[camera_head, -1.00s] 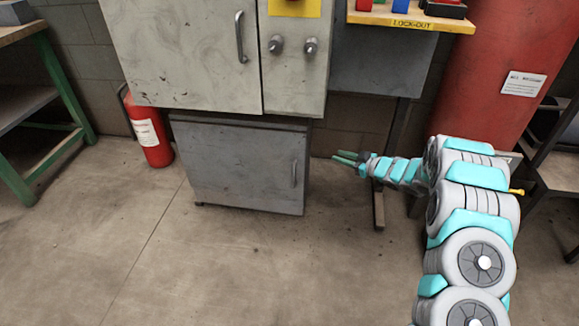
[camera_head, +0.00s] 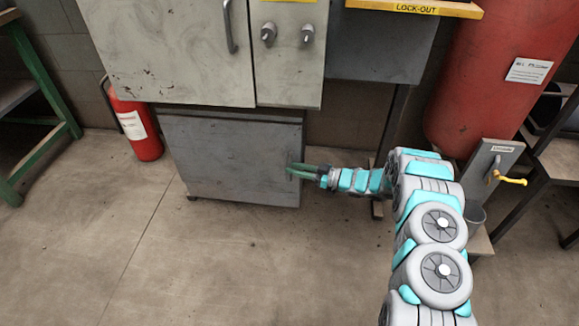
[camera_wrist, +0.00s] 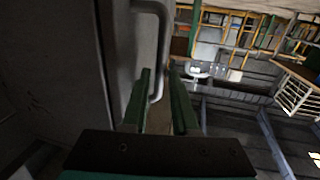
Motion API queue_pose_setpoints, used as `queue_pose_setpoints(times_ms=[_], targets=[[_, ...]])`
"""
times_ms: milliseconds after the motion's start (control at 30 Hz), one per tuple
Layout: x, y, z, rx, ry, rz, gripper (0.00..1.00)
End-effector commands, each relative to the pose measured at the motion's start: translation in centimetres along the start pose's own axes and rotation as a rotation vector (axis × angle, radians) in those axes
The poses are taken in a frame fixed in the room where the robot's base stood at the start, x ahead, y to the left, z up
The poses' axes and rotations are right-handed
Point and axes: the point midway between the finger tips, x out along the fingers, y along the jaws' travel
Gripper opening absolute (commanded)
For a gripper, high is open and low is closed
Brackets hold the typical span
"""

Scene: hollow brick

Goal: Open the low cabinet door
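The low grey cabinet (camera_head: 225,160) stands on the floor under a larger wall cabinet, and its door looks shut. Its vertical bar handle is near the door's right edge; in the head view my gripper (camera_head: 290,171) partly covers it. In the wrist view the handle (camera_wrist: 163,45) runs down beside the left green finger, its lower bend showing in the gap between the fingers. My gripper (camera_wrist: 163,85) is open, its two fingers apart. Whether either finger touches the handle I cannot tell.
The large upper cabinet (camera_head: 170,55) overhangs the low one. A red fire extinguisher (camera_head: 134,125) stands to its left, near a green-framed bench (camera_head: 45,145). A large red tank (camera_head: 490,70) and a grey box with a yellow lever (camera_head: 490,170) are right. Floor in front is clear.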

Motion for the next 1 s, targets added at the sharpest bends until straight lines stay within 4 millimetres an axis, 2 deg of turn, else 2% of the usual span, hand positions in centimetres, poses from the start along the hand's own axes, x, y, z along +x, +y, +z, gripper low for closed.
queue_pose_setpoints(times_ms=[200,467,533,733,1000], targets=[[1.8,0.0,0.0,0.000,0.000,-0.001,0.27],[1.9,0.1,0.0,0.000,-0.001,0.002,0.27],[1.9,0.1,0.0,0.000,-0.001,0.002,0.23],[1.9,0.0,0.1,0.000,-0.001,0.002,0.00],[1.9,0.0,0.1,0.000,-0.002,0.002,0.00]])
